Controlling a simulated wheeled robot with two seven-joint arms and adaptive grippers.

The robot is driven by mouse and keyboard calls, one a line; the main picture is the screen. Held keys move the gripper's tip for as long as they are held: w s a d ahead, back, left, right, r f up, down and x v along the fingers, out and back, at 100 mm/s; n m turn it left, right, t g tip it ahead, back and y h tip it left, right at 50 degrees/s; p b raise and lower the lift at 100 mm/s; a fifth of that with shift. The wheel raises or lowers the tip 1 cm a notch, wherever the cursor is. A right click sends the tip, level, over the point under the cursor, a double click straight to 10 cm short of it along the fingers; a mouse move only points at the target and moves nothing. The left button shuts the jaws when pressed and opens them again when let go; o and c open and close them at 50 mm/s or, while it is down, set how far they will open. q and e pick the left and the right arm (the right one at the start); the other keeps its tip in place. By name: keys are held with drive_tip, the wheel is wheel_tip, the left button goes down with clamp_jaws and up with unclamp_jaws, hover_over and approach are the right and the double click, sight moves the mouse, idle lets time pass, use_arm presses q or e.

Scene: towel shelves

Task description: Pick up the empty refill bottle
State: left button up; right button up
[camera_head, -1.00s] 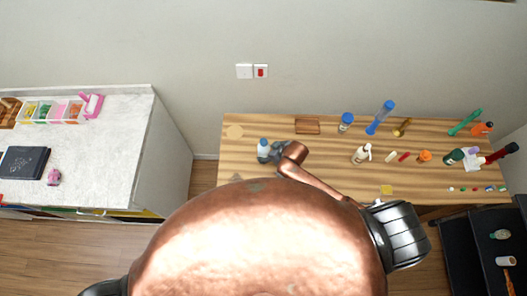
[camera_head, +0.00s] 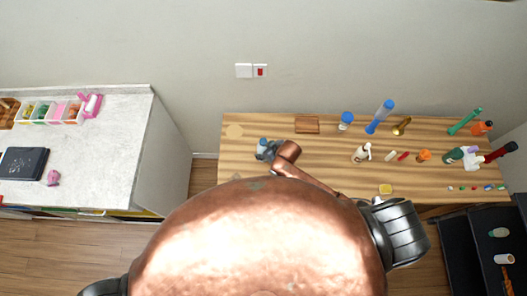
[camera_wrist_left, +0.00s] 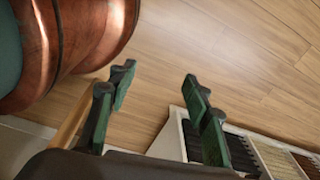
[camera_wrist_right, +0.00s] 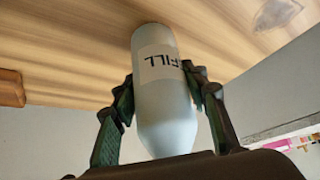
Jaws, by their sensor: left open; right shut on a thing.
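The refill bottle (camera_wrist_right: 165,115) is pale blue-white with a white label whose visible letters read "FILL". In the right wrist view my right gripper (camera_wrist_right: 163,85) is shut on it, with a dark green finger on each side of its body. One end of the bottle meets the wood surface in that view; I cannot tell whether it touches. In the head view the bottle (camera_head: 262,145) is at the left part of the wooden table (camera_head: 240,165), partly hidden by my right gripper. My left gripper (camera_wrist_left: 150,95) is open and empty above the floor.
Other bottles and small items stand on the table, including a white pump bottle (camera_head: 361,154) and a tall blue bottle (camera_head: 381,116). A wooden block (camera_head: 307,124) lies behind the refill bottle. A white counter (camera_head: 110,150) is at left, a dark shelf (camera_head: 470,240) at lower right.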

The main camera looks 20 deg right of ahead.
use_arm(q)
drive_tip(key=shift+w, duration=1)
